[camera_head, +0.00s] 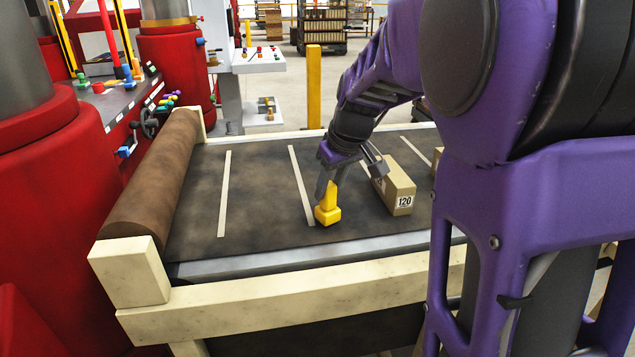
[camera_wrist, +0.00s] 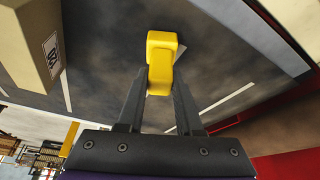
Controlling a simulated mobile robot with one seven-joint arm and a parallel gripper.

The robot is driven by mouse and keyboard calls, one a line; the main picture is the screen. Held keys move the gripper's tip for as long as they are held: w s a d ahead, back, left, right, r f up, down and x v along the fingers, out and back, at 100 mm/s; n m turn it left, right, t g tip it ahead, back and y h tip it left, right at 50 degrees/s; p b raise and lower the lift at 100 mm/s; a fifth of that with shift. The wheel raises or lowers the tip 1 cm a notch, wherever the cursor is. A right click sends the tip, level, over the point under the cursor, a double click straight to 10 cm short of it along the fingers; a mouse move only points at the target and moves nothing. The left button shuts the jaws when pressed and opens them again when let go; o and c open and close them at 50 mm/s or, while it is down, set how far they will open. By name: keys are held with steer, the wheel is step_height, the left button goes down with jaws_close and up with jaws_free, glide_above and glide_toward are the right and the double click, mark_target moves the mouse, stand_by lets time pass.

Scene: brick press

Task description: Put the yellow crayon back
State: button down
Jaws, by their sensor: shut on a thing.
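The yellow crayon (camera_head: 328,207) is a chunky block with a wider lower end and a narrower upper part. My gripper (camera_head: 328,186) is shut on its narrower part and points down over the dark brown belt (camera_head: 259,190). The crayon's wide end is close to the belt, beside a pale stripe; I cannot tell whether it touches. In the wrist view the yellow crayon (camera_wrist: 161,48) sticks out beyond the two dark fingers of my gripper (camera_wrist: 163,88). The part between the fingers is partly hidden.
A cardboard box marked 120 (camera_head: 398,190) stands on the belt just right of the gripper; it also shows in the wrist view (camera_wrist: 27,42). A brown roller (camera_head: 155,180) and pale frame rail (camera_head: 290,304) edge the belt. Small coloured pieces (camera_head: 169,98) sit by the red press.

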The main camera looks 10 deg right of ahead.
steer(key=shift+f, duration=0.2)
steer(key=shift+f, duration=0.15)
steer(key=c, duration=0.6)
jaws_free()
steer(key=p+v, duration=0.2)
steer(key=v, duration=1)
